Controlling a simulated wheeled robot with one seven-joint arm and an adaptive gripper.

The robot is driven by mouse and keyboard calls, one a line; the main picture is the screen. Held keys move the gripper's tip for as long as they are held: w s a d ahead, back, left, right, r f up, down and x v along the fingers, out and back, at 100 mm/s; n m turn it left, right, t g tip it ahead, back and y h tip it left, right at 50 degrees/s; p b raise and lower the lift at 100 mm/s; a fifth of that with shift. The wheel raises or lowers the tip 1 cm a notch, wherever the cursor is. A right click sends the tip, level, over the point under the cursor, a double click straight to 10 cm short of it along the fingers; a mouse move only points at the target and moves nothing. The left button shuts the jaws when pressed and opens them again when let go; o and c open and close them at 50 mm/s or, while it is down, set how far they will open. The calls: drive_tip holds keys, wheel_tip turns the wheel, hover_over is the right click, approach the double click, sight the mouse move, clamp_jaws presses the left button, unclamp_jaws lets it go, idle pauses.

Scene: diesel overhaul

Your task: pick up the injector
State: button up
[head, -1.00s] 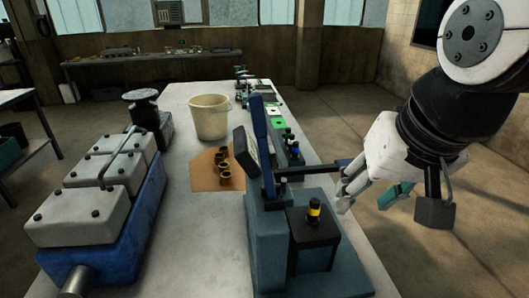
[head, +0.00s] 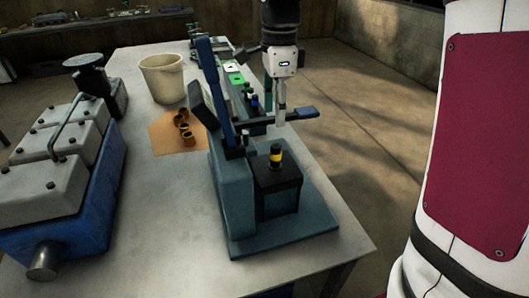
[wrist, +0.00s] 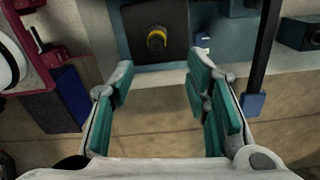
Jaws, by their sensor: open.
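The injector (head: 276,157) appears as a short dark upright piece with a yellow band. It stands in the top of a black block (head: 277,190) on the blue-green test stand (head: 232,205). In the wrist view the injector (wrist: 156,38) shows from above, beyond the fingertips and roughly centred between them. My gripper (head: 281,105) hangs just behind the stand in the head view, partly hidden by the stand's lever. In the wrist view my gripper (wrist: 160,80) has its teal-padded fingers wide apart, with nothing between them.
The stand's lever (head: 300,114) sticks out to the right, close to my gripper. Bronze bushings (head: 184,132) lie on a brown sheet beside a cream bucket (head: 163,78). A blue engine block (head: 65,200) fills the left. The table's front (head: 165,265) is bare.

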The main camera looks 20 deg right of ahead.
sight(276, 145)
wheel_tip(276, 145, down, 7)
drive_tip(key=shift+s+f, duration=0.1)
drive_tip(key=shift+f, duration=0.05)
drive_tip(key=f, duration=0.1)
drive_tip(key=f+p, duration=0.1)
drive_tip(key=f, duration=0.2)
drive_tip(key=shift+s+p, duration=0.25)
drive_tip(key=shift+p, duration=0.05)
drive_tip(key=shift+w+f, duration=0.1)
drive_tip(key=shift+f, duration=0.5)
clamp_jaws()
